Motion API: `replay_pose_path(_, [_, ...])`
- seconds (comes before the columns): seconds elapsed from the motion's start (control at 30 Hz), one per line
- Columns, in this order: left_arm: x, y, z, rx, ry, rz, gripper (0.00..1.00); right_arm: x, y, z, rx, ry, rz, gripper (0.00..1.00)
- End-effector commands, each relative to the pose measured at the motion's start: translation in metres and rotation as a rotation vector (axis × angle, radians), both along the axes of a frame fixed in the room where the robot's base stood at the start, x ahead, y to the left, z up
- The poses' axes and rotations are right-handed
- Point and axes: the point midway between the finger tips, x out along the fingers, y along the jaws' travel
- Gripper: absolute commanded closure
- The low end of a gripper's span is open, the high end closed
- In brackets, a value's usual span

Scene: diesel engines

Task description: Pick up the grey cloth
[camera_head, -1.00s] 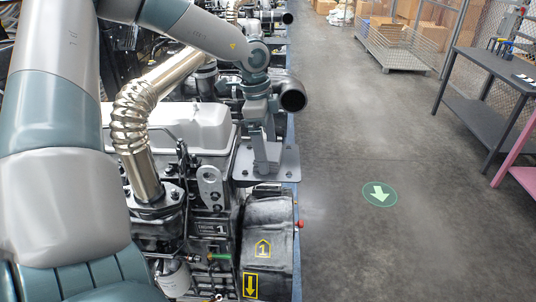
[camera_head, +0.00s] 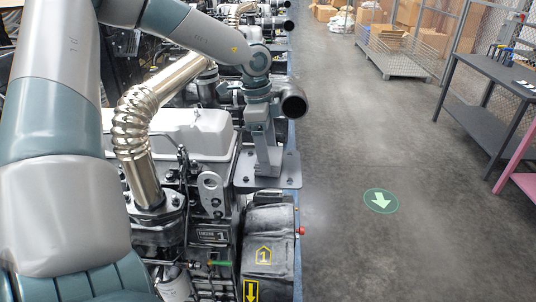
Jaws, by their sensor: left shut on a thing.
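My left arm comes in from the left, and its gripper (camera_head: 265,146) points down over a flat grey plate (camera_head: 289,176) on the near engine. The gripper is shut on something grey. The grey cloth cannot be told apart clearly from the grey fingers and the plate at this size. My right gripper is not in view.
The near engine has a black block (camera_head: 268,246) marked 1, a shiny bent pipe (camera_head: 131,130) and a dark round pipe mouth (camera_head: 294,103) beside my wrist. A dark workbench (camera_head: 490,68) stands at right.

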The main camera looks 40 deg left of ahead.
Motion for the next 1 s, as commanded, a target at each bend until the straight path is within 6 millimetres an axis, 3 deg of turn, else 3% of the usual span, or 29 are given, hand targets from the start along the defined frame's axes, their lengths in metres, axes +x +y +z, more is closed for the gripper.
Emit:
replay_pose_path(0.17, [0.001,0.000,0.015,0.001,-0.005,0.000,0.49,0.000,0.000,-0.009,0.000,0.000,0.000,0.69])
replay_pose_path(0.37, [0.001,0.000,0.050,0.002,-0.008,-0.001,0.49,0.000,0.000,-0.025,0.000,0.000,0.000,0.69])
replay_pose_path(0.7, [0.001,0.000,0.146,0.004,-0.007,0.001,0.49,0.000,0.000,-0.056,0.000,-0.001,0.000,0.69])
replay_pose_path(1.0, [0.001,0.000,0.225,0.002,-0.005,0.001,0.49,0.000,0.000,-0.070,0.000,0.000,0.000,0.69])
